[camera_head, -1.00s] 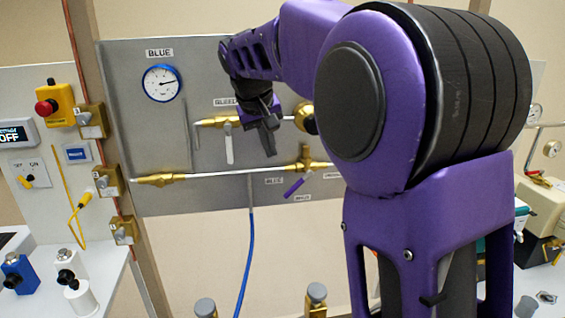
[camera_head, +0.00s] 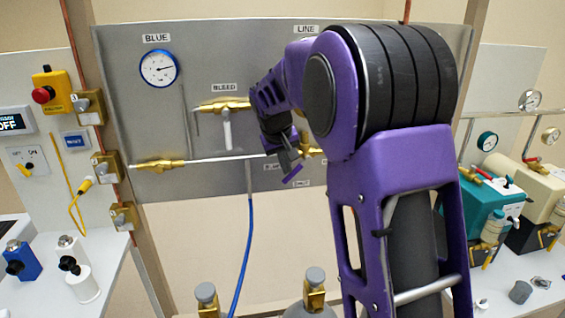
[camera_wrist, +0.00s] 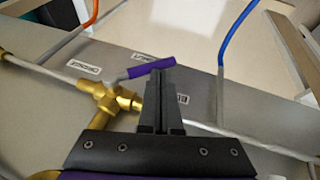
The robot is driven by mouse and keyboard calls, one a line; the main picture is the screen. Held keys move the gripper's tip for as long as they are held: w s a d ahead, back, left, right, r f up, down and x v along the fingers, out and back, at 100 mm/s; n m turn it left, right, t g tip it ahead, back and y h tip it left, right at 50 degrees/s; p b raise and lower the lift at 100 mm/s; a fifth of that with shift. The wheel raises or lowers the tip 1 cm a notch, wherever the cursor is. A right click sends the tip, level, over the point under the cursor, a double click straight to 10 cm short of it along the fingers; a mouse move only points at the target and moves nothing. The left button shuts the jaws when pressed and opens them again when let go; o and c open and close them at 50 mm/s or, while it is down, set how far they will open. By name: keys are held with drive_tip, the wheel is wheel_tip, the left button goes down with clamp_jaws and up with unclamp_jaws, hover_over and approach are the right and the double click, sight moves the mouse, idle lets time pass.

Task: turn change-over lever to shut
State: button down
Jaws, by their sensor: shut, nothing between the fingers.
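The change-over lever is a grey arm with a purple grip, seen in the wrist view (camera_wrist: 150,68). It comes from a brass valve (camera_wrist: 110,100) and points between a label at its upper side and a partly hidden label by my fingers. In the head view its purple end (camera_head: 292,172) shows just below my gripper (camera_head: 288,160), angled down and left. My gripper also shows in the wrist view (camera_wrist: 160,78). Its fingers are together and empty, with the tips at the grip's free end. I cannot tell whether they touch it. The valve is partly hidden in the head view.
A bleed valve (camera_head: 222,106) with a white lever is up and left on the grey panel (camera_head: 150,110). A pressure gauge (camera_head: 159,68) is above it. A blue hose (camera_head: 245,255) hangs from the pipe. Cylinder tops (camera_head: 207,295) stand below.

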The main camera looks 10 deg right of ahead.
sight(291, 178)
idle(0.3)
drive_tip(key=shift+f+b, duration=0.2)
drive_tip(key=shift+b, duration=0.2)
drive_tip(key=shift+f+h+b, duration=0.2)
drive_tip(key=shift+h+b, duration=0.2)
drive_tip(key=shift+h, duration=0.2)
wheel_tip(291, 178, down, 2)
drive_tip(key=h+b, duration=0.2)
drive_tip(key=b, duration=0.1)
drive_tip(key=shift+d+n+b, duration=0.1)
drive_tip(key=shift+n+b, duration=0.25)
drive_tip(key=shift+n, duration=0.05)
drive_tip(key=shift+d+f+h+b, duration=0.25)
drive_tip(key=shift+f+h+b, duration=0.1)
drive_tip(key=shift+h+b, duration=0.65)
drive_tip(key=shift+d+f+n+t+h+b, duration=0.3)
drive_tip(key=shift+d+n+h+b, duration=0.1)
drive_tip(key=shift+h+b, duration=0.5)
drive_tip(key=shift+d+b, duration=0.25)
drive_tip(key=shift+b, duration=0.05)
